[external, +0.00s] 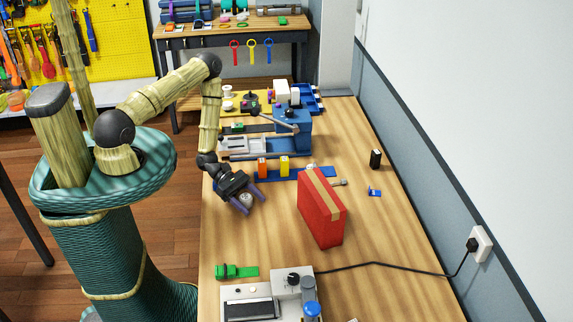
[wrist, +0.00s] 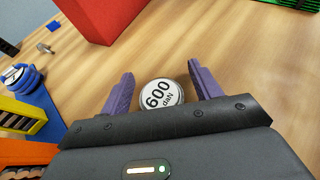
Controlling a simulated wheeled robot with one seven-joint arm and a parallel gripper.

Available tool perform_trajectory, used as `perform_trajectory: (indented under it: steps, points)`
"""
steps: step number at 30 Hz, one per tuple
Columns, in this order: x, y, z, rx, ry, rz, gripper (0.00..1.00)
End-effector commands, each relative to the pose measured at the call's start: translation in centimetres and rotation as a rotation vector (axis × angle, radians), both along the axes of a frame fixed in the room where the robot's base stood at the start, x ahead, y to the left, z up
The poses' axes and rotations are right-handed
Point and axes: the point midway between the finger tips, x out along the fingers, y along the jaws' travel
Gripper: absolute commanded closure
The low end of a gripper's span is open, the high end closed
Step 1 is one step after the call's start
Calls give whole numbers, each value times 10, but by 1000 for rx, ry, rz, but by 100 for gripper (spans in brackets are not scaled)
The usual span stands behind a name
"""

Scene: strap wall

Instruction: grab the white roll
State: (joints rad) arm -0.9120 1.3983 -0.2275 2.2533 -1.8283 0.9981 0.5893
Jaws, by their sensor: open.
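A round white piece marked "600 daN" (wrist: 159,94), which looks like the white roll, sits between my gripper's two purple fingers in the wrist view. It also shows as a small pale disc in the external view (external: 246,199). My gripper (external: 256,209) is open, low over the near left part of the wooden bench. In the wrist view the fingers (wrist: 160,72) stand either side of the white piece, with a visible gap on each side. Its lower edge is hidden by the gripper body.
A red box (external: 321,208) stands right of my gripper. A blue rail with orange and yellow pieces (external: 284,166) lies behind it. A green strap piece (external: 236,272) and a grey device (external: 270,300) lie nearer the camera. Bench (external: 390,240) is mostly clear at right.

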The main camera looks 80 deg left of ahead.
Motion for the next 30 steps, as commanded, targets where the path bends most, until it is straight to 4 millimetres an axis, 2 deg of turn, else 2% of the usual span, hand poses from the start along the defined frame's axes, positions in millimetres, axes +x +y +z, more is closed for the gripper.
perform_trajectory:
  steps: [4,5,12,23,30]
  points:
    - [0,0,0,0,0,0,37]
    - [0,0,0,0,0,0,41]
    - [0,0,0,0,0,0,86]
    - [0,0,4,0,-1,0,86]
    - [0,0,27,1,-3,-1,86]
